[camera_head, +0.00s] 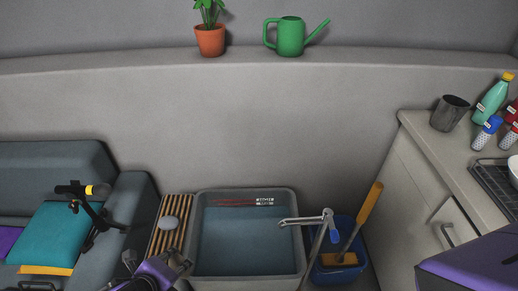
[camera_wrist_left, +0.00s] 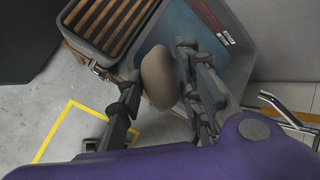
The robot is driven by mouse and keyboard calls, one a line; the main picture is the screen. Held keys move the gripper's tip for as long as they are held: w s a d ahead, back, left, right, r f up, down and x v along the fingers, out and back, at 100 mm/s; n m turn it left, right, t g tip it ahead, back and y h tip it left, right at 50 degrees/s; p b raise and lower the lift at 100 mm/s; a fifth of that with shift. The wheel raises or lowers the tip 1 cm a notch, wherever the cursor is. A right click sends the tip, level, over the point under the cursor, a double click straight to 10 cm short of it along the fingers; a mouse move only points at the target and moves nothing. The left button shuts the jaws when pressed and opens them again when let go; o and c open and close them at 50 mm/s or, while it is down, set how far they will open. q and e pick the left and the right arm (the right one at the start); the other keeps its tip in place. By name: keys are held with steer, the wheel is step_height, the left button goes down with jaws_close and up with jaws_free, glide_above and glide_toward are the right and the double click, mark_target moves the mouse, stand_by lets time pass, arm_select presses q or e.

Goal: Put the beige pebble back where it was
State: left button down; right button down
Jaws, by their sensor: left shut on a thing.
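The beige pebble (camera_wrist_left: 157,76) is a smooth tan oval in the left wrist view. My left gripper (camera_wrist_left: 157,92) is shut on it, with a dark finger on each side. In the head view my left gripper (camera_head: 177,264) is low in the picture, by the front left of the basin (camera_head: 299,238); I cannot make out the beige pebble there. The wooden slatted rack (camera_head: 159,244) lies along the basin's left side, and in the left wrist view it (camera_wrist_left: 108,24) is beyond the pebble. My right gripper is out of view.
A tap (camera_head: 309,219) reaches over the basin's right side. A blue bucket (camera_head: 342,274) with a yellow-handled tool stands to its right. A sofa with a teal cushion (camera_head: 57,237) is at the left, with a dark stand (camera_head: 94,212). A counter (camera_head: 446,150) is at the right.

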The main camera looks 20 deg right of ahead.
arm_select(q)
steer(key=w+a+f, duration=0.2)
steer(key=w+f, duration=0.1)
steer(key=w+a+f+b, duration=0.1)
steer(key=w+a+f, duration=0.5)
steer(key=w, duration=0.1)
steer(key=shift+w+a+f+b, duration=0.15)
steer(key=shift+f+b, duration=0.1)
steer(key=shift+f, duration=0.65)
steer(key=shift+w+a+f+b, duration=0.1)
steer(key=shift+f+b, duration=0.15)
steer(key=shift+f, duration=0.65)
steer(key=shift+f, duration=0.1)
steer(key=c, duration=1.2)
jaws_free()
steer(key=shift+s+f, duration=0.1)
